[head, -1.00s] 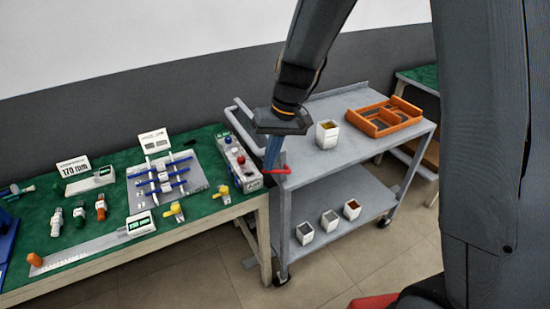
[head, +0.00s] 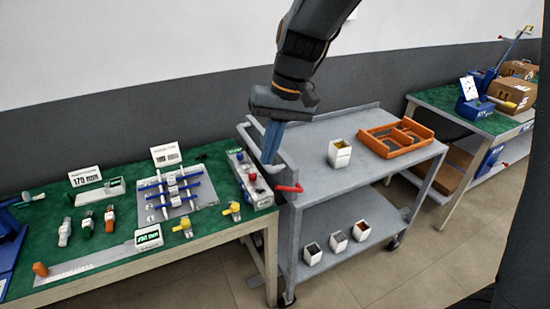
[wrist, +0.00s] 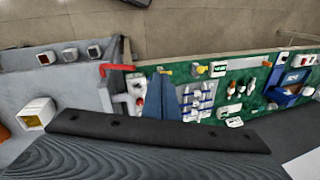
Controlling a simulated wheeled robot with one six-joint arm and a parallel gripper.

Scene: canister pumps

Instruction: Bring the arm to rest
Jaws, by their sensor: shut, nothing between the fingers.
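My gripper (head: 270,154) is shut and empty in the head view. Its blue fingers point down over the left end of the grey cart (head: 310,131), close to the cart's handle and the right end of the green bench (head: 70,245). In the wrist view the fingers (wrist: 163,122) show together at the lower middle, with the bench on the right and the cart on the left. I cannot tell the exact height of the fingertips above the cart.
A white container (head: 339,154) and an orange tray (head: 397,138) stand on the cart top. Several small white containers sit on its lower shelf. A grey control box (head: 249,182) is near the fingers. Another green bench with boxes (head: 513,92) is at right. Floor is clear in front.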

